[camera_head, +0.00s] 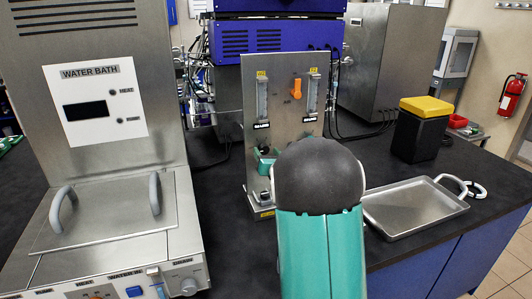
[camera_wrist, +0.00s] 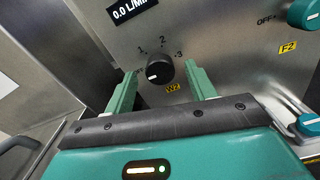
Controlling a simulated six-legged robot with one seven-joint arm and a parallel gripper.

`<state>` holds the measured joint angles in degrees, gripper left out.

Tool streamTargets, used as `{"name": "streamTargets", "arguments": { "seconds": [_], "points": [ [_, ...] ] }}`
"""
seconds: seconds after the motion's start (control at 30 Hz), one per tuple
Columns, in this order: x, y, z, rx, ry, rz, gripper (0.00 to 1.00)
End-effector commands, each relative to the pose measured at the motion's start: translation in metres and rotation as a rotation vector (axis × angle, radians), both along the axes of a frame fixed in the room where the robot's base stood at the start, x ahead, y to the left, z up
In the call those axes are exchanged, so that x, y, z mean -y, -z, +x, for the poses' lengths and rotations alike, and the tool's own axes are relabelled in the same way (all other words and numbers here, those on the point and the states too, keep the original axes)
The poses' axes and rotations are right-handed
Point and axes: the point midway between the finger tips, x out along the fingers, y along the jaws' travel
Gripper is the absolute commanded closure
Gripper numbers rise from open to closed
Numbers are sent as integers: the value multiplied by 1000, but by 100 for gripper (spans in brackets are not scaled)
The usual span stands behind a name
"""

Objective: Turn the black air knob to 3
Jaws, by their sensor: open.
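The black air knob (camera_wrist: 160,70) is on a steel panel (camera_wrist: 215,40) in the wrist view, with the marks 1, 2 and 3 around its upper side. A short white line on the knob's face points to the lower left, away from the 3 at its upper right. My gripper (camera_wrist: 161,77) is open, with one teal finger on each side of the knob. I cannot tell whether either finger touches it. In the head view the panel (camera_head: 286,75) stands upright, and my arm hides much of its lower part.
A display above the knob (camera_wrist: 132,9) reads 0.0 L/MIN. Teal knobs (camera_wrist: 304,14) sit to the right. In the head view, a water bath (camera_head: 100,120) stands left, an orange knob (camera_head: 296,89) is higher on the panel, and a metal tray (camera_head: 414,207) lies right.

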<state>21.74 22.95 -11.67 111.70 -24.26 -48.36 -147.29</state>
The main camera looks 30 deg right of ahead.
Motion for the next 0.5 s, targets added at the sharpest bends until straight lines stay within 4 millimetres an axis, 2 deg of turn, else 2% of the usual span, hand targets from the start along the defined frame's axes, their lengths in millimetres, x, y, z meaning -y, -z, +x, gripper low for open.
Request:
{"name": "streamTargets", "arguments": {
  "seconds": [0.13,0.4,0.5],
  "points": [
    [3,0,11,0,0,0,44],
    [3,0,12,0,0,0,44],
    [3,0,12,0,0,0,62]
  ]
}}
